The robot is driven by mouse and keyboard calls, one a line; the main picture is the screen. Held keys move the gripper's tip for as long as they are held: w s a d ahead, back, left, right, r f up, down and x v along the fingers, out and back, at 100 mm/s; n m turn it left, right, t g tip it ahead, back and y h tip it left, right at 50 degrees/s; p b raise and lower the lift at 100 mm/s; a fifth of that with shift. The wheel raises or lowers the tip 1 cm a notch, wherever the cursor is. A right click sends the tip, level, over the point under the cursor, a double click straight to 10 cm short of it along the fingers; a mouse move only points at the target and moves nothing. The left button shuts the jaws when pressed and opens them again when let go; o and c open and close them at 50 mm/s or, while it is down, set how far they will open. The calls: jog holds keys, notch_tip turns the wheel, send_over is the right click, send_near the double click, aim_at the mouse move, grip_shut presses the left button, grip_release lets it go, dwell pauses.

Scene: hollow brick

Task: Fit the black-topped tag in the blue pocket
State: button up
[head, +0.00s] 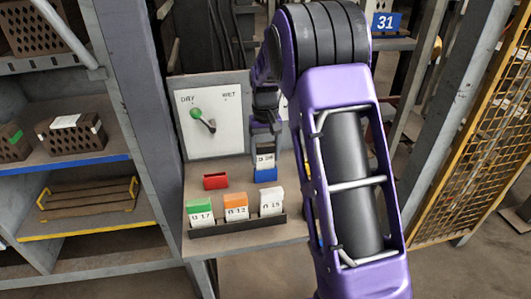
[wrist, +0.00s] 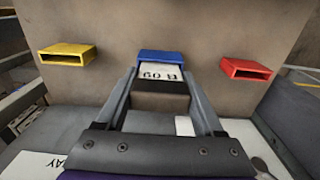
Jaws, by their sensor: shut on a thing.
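The black-topped tag (head: 265,160) is white with printed characters below its black end. It stands upright over the blue pocket (head: 267,175) on the shelf board. In the wrist view the tag's white face (wrist: 160,73) meets the mouth of the blue pocket (wrist: 160,56), in line with it. I cannot tell how far its lower end is inside. My gripper (head: 265,138) is shut on the tag's black end; its two fingers (wrist: 160,84) flank the tag in the wrist view. My arm hides part of the board to the right.
A red pocket (head: 215,181) and a yellow pocket (wrist: 68,55) flank the blue one, both empty. Green (head: 200,212), orange (head: 236,207) and white (head: 271,202) topped tags stand in a dark rack at the front. A DRY/WET dial panel (head: 211,125) stands behind.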

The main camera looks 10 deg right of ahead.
jog(key=shift+f, duration=0.55)
jog(key=o, duration=1.4)
jog(key=shift+c, duration=0.2)
notch_tip(320, 180, up, 18)
jog(key=p, duration=0.2)
jog(key=shift+f, duration=0.25)
